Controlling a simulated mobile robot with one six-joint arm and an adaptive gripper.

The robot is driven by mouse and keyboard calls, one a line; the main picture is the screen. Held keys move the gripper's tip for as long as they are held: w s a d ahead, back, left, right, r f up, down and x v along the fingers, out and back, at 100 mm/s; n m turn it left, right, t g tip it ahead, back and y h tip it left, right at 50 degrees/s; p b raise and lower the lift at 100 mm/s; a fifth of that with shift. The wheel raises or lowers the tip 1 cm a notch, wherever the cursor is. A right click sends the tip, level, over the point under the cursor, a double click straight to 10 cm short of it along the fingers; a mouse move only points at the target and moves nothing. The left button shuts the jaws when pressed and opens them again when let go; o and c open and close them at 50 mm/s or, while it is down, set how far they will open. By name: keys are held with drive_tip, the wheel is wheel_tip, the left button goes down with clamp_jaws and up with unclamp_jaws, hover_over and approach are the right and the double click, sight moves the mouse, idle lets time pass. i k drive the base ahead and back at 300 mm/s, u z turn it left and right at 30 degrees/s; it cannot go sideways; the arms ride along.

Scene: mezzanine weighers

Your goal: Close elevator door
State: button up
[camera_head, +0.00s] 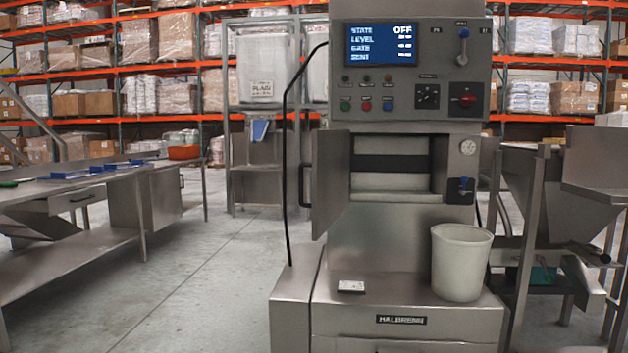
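A grey metal machine (405,235) stands right of centre. A small hinged door (333,180) on its front is swung open to the left of a recessed opening (392,181). A black bar handle (302,186) is on the door's outer left edge. The opening shows a dark horizontal gap between pale panels. I cannot tell from any label which part is called the elevator door. My gripper is not in this view.
A control panel (410,92) above has a screen (374,44) reading OFF. A white bucket (459,262) and a small pale block (351,287) sit on the machine's ledge. A black cable (285,150) hangs left of the door. A steel bench (100,240) is left, with clear floor (210,275) between.

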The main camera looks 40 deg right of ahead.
sight(330, 164)
drive_tip(key=i, duration=1.6)
drive_tip(key=z, duration=2.2)
